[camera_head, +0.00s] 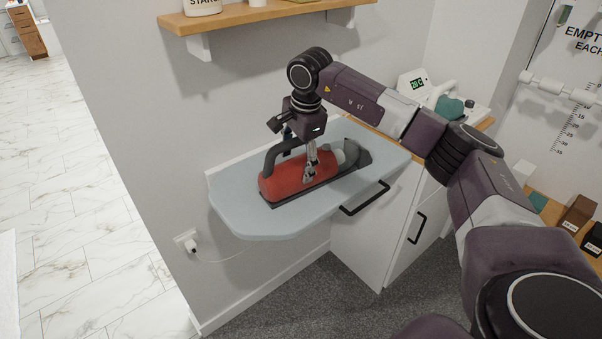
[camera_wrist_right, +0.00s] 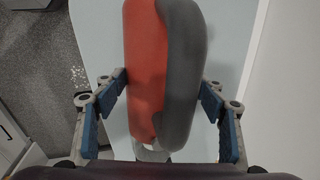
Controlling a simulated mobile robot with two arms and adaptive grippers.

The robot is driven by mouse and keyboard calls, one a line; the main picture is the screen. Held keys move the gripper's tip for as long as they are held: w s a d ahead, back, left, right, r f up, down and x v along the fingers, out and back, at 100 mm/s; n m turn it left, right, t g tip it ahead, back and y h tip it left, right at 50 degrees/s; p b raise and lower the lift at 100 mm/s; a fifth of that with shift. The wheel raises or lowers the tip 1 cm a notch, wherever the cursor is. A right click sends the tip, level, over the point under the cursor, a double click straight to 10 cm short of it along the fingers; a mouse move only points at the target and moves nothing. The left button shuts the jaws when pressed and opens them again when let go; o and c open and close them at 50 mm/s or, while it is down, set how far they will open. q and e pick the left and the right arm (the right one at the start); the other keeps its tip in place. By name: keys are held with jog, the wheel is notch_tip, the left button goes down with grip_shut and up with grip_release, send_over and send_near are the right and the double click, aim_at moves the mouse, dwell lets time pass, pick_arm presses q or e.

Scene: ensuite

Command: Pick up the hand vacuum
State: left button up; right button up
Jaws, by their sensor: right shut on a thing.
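The hand vacuum (camera_head: 292,181) is red with a dark grey handle and a grey nozzle end. It lies on a dark base on the pale blue-grey counter (camera_head: 247,219). My right gripper (camera_head: 309,172) comes down on it from above, with one finger showing against its near side. In the right wrist view the hand vacuum (camera_wrist_right: 146,70) runs between the two blue-padded fingers of the right gripper (camera_wrist_right: 158,108). The gripper is shut on the hand vacuum. The far finger is partly hidden in the head view. My left gripper is not in view.
A wooden shelf (camera_head: 240,17) hangs on the wall above the counter. A white device with a green display (camera_head: 414,84) stands at the back right. A white cabinet with dark handles (camera_head: 366,235) is below. A plug (camera_head: 190,245) with a cable is on the wall.

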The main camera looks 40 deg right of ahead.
jog(key=shift+r, duration=0.1)
jog(key=shift+w+r, duration=0.1)
jog(key=shift+r, duration=0.45)
notch_tip(320, 180, up, 19)
jog(key=shift+f+b, duration=0.15)
jog(key=shift+b, duration=0.3)
